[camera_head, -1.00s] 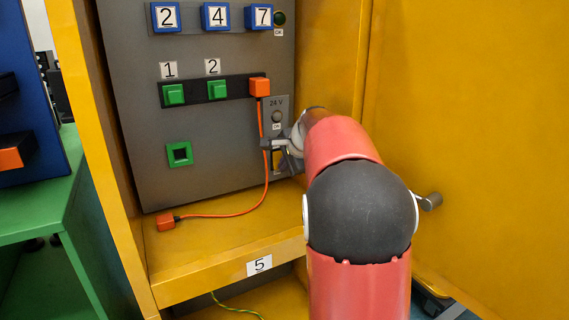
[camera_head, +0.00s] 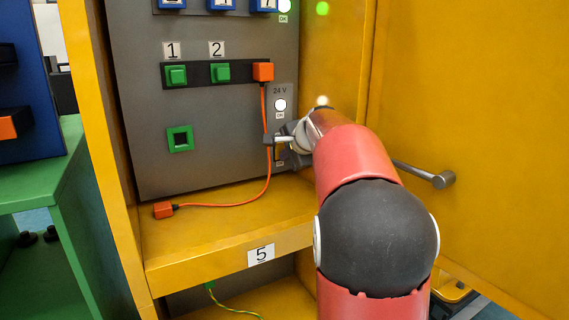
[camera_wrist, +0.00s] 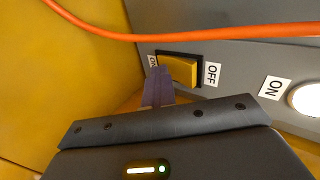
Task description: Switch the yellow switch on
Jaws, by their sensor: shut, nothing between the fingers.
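The yellow switch (camera_wrist: 178,70) is a rocker in a black frame, seen in the wrist view between an ON label at its left and an OFF label (camera_wrist: 212,73) at its right. My gripper (camera_wrist: 158,84) is shut and empty, with its fingertips at the switch's ON end. I cannot tell whether they touch it. In the head view my gripper (camera_head: 272,140) is at the 24 V panel (camera_head: 280,92) and hides the switch. The round lamp (camera_head: 280,104) above it glows white; it also shows lit in the wrist view (camera_wrist: 305,98).
An orange cable (camera_head: 267,175) hangs from an orange plug (camera_head: 263,71) beside my gripper, ending in a plug (camera_head: 163,210) on the shelf. The yellow door (camera_head: 470,100) with a grey handle (camera_head: 442,180) stands at the right. Green buttons (camera_head: 176,75) are at the left.

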